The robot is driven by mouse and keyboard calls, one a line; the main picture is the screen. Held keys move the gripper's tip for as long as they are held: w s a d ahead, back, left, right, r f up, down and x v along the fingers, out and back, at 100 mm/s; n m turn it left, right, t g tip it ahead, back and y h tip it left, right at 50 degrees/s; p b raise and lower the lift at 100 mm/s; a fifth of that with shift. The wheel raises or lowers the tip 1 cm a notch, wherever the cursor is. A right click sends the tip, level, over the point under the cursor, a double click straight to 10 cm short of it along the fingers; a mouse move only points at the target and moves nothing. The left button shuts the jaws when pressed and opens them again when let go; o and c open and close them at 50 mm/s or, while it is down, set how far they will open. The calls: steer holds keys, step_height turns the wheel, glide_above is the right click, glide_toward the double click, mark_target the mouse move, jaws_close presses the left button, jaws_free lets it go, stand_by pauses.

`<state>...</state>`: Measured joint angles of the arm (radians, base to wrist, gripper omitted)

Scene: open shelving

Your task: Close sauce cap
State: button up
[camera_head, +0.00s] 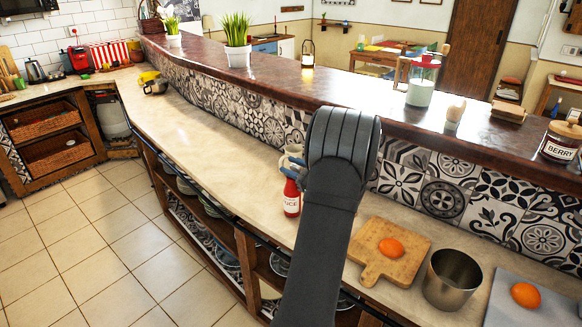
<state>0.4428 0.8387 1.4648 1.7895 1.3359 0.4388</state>
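A red sauce bottle (291,198) with a white label stands upright on the beige counter, left of my dark arm in the head view. The cap cannot be made out clearly at this size. Whether the fingers touch the bottle or are closed on anything cannot be seen.
A pale object (293,151) is just behind the bottle. Right of my arm are a cutting board (376,273) with an orange round item (390,248) and a metal cup (453,279). A tiled wall (240,112) rises behind. The counter to the left (205,135) is mostly clear.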

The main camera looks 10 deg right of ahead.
steer(key=v, duration=1.7)
steer(key=shift+r, duration=0.1)
steer(key=shift+w+a+r, duration=0.1)
steer(key=shift+w+r, duration=0.1)
steer(key=shift+r, duration=0.05)
steer(key=x, duration=1.7)
steer(key=shift+a+f, duration=0.15)
steer(key=shift+a, duration=0.15)
jaws_close()
